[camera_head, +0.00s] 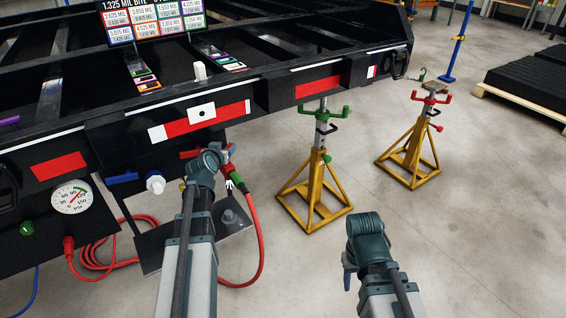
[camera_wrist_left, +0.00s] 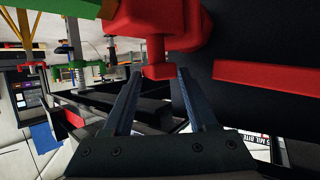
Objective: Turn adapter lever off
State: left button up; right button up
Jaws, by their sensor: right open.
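A red and green adapter (camera_head: 228,166) with a red hose sits under the trailer's rear edge, beside my left gripper (camera_head: 215,157). In the head view my left wrist hides part of it and the lever cannot be made out clearly. In the left wrist view a red part (camera_wrist_left: 158,62), seemingly the lever, points down from a larger red body. The left gripper (camera_wrist_left: 160,82) has its two fingers apart, with the end of the red part between their tips; contact cannot be told. My right gripper (camera_head: 364,238) is open and away from the adapter, over the floor; its fingers are mostly hidden.
The black trailer frame (camera_head: 120,132) overhangs the adapter. A pressure gauge (camera_head: 72,197) is at left. The red hose (camera_head: 261,245) loops down near my left arm. Yellow jack stands (camera_head: 316,185) (camera_head: 410,155) stand to the right. The floor at front right is clear.

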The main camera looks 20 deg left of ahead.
pick_arm(q)
jog(key=shift+a+n+g+y, duration=0.1)
jog(key=shift+n+g+y, duration=0.9)
jog(key=shift+n+y, duration=1)
jog(key=n+g+y, duration=0.2)
jog(key=y, duration=0.1)
jog(key=shift+a+n, duration=0.15)
jog(key=shift+n, duration=0.25)
jog(key=s+d+r+m+g+h+p, duration=0.1)
jog(key=s+d+r+m+g+p, duration=0.1)
jog(key=s+d+r+p, duration=0.2)
jog(key=s+d+r+m+g+h+p, duration=0.2)
jog(key=s+d+r+p, duration=0.3)
jog(key=d+p, duration=0.8)
jog(key=s+d+r+m+g+h+p, duration=0.2)
jog(key=s+d+r+p, duration=0.3)
jog(key=s+d+p, duration=0.3)
jog(key=shift+s+d+r+m, duration=0.2)
jog(key=shift+s+d+m, duration=0.3)
jog(key=shift+s+d, duration=0.35)
